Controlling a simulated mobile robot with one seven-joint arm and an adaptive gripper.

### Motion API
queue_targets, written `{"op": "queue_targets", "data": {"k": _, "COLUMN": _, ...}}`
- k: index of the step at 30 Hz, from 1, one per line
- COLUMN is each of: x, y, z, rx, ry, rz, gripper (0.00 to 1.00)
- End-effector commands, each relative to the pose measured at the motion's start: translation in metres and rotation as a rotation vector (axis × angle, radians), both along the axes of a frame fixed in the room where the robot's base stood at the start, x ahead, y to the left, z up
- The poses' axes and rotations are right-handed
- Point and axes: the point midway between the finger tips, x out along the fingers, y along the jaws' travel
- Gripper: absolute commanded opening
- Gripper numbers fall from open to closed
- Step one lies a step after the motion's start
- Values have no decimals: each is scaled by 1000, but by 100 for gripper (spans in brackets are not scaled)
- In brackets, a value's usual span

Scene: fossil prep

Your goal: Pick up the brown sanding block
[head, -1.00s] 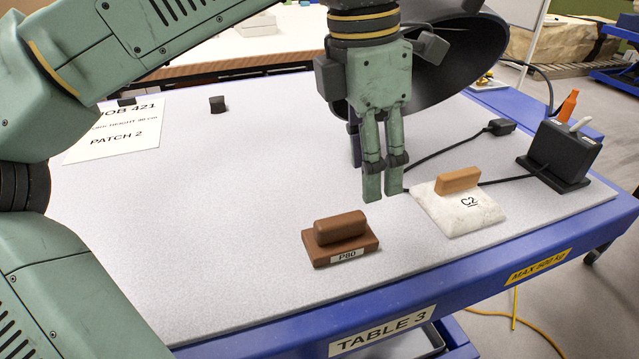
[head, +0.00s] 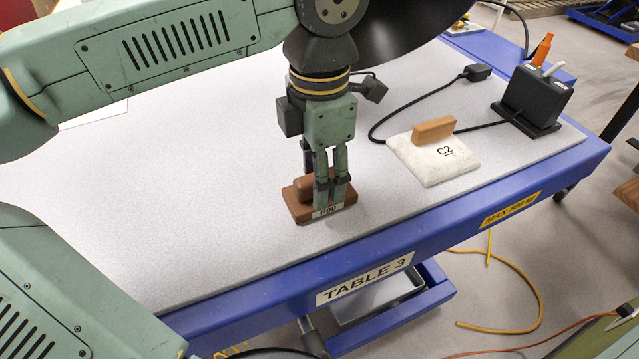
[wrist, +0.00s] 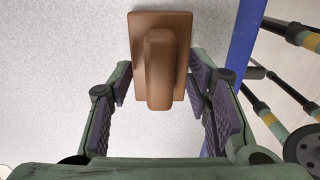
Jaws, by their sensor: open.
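The brown sanding block (head: 296,203) lies flat on the grey tabletop near the table's front edge, with a raised grip on top and a "P80" label on its front. In the wrist view the block (wrist: 179,62) sits at the top centre, its raised grip reaching down between the fingers. My gripper (head: 330,202) is over the block's right part and hides some of it. In the wrist view my gripper (wrist: 163,85) is open, with the purple pads apart on either side of the block's near end. I cannot tell whether a pad touches the block.
A white pad marked "C2" (head: 433,168) with a tan block (head: 433,130) on it lies to the right. A black holder (head: 535,98) with an orange-tipped tool and a cable stand farther right. The blue table edge (head: 430,235) is close in front. The left tabletop is clear.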

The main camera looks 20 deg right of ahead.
Motion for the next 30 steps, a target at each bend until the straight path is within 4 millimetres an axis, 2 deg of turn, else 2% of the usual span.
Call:
{"op": "queue_targets", "data": {"k": 8, "x": 0, "y": 0, "z": -4, "rx": -1, "ry": -1, "rz": 0, "gripper": 45}}
{"op": "queue_targets", "data": {"k": 27, "x": 0, "y": 0, "z": -4, "rx": -1, "ry": -1, "rz": 0, "gripper": 2}}
{"op": "queue_targets", "data": {"k": 30, "x": 0, "y": 0, "z": -4, "rx": -1, "ry": -1, "rz": 0, "gripper": 0}}
